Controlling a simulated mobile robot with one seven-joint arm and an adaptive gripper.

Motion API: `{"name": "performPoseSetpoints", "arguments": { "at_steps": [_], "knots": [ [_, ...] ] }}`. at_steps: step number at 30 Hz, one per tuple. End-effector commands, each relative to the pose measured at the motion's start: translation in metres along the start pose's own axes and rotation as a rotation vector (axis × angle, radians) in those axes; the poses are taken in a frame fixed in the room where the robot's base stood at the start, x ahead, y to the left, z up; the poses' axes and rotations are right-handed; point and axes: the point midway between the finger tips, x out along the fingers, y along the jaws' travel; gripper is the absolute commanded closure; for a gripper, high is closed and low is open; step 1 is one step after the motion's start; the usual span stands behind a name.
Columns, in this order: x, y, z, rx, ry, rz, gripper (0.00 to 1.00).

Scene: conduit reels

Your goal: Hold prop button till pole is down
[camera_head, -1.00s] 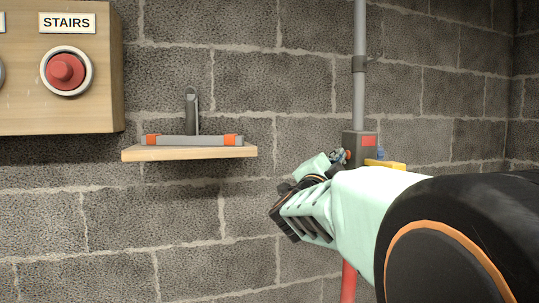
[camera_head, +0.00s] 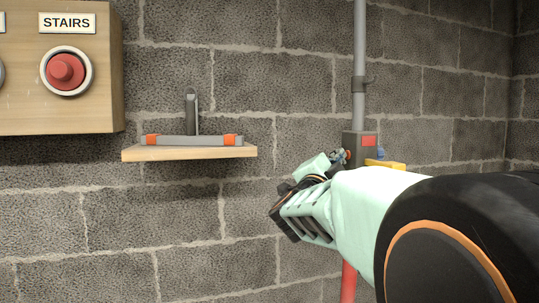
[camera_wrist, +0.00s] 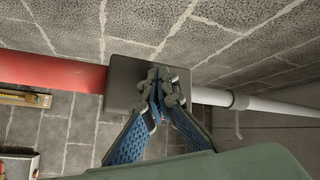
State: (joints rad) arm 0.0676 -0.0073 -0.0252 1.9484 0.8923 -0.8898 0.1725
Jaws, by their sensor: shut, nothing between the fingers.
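The prop is an upright pole on the block wall, with a grey upper tube (camera_head: 359,40), a dark grey box (camera_head: 353,140) and a red lower tube (camera_head: 348,284). A dark collar (camera_head: 358,84) sits on the grey tube, a short way above the box. In the wrist view the box (camera_wrist: 122,80) lies between the red tube (camera_wrist: 50,72) and the grey tube (camera_wrist: 280,106). My gripper (camera_wrist: 163,85) is shut and empty, its tips at the box face and seemingly touching it. The button is hidden behind the fingertips. My gripper also shows in the head view (camera_head: 342,157).
A wooden shelf (camera_head: 190,153) left of my gripper holds a grey bar with orange ends and an upright piece. A wooden panel (camera_head: 25,105) at upper left has a red button (camera_head: 66,71) under a STAIRS label. A yellow piece (camera_head: 386,164) shows beside the box.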

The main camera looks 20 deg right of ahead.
Motion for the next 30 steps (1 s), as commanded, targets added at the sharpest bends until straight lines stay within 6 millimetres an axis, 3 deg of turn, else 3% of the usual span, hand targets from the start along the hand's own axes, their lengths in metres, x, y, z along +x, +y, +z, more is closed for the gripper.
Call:
{"name": "performPoseSetpoints", "arguments": {
  "at_steps": [20, 30],
  "knots": [
    [0.000, 0.000, 0.000, 0.000, 0.001, 0.001, 1.00],
    [-0.011, -0.008, 0.008, 0.001, 0.000, -0.001, 1.00]
  ]
}}
